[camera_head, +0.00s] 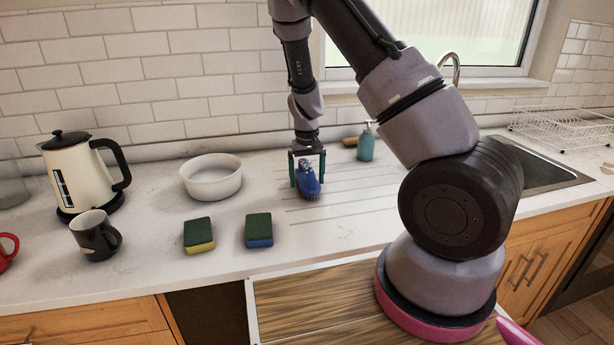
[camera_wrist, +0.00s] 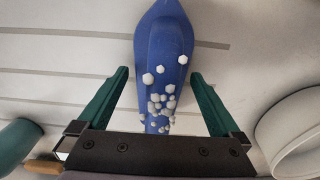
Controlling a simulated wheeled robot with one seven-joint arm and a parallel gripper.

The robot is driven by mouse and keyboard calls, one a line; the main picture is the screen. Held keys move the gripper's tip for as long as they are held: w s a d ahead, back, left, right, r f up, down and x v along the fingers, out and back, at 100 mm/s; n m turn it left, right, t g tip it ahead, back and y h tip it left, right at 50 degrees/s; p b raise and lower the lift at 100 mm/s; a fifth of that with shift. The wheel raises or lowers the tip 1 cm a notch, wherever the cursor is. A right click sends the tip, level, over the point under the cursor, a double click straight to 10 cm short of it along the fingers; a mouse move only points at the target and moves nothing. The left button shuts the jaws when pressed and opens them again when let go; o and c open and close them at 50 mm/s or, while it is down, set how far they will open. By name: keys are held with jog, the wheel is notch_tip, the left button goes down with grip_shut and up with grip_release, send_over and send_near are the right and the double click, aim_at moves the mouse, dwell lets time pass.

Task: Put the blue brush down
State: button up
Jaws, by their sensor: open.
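The blue brush (camera_head: 311,186) is at the grooved part of the white counter, below my gripper (camera_head: 308,183). It also shows in the wrist view (camera_wrist: 167,35), with small white blobs on its surface. My gripper's two green fingers (camera_wrist: 160,75) stand open on either side of the brush, with visible gaps between each finger and the brush. The brush appears to lie on the counter. The near end of the brush is hidden behind the gripper's black body in the wrist view.
A white bowl (camera_head: 212,178) stands left of the brush, and two sponges (camera_head: 198,235) (camera_head: 259,231) lie nearer the front. A teal soap dispenser (camera_head: 366,143) and a wooden-looking item (camera_head: 350,141) are behind. A kettle (camera_head: 80,172) and dark mug (camera_head: 95,236) stand far left.

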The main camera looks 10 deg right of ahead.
notch_tip(320, 180, up, 12)
jog(key=shift+r, duration=0.2)
jog(key=s+d+r+m+t+y, duration=0.1)
jog(key=s+d+r+m+t, duration=0.1)
jog(key=s+r, duration=1)
jog(key=s+d+r+m+t+y, duration=0.1)
jog(key=s+r+t, duration=0.4)
jog(key=s+r, duration=0.7)
jog(key=shift+s+d+r+m, duration=0.3)
jog(key=shift+d+r+m, duration=0.1)
jog(key=shift+r+m, duration=0.15)
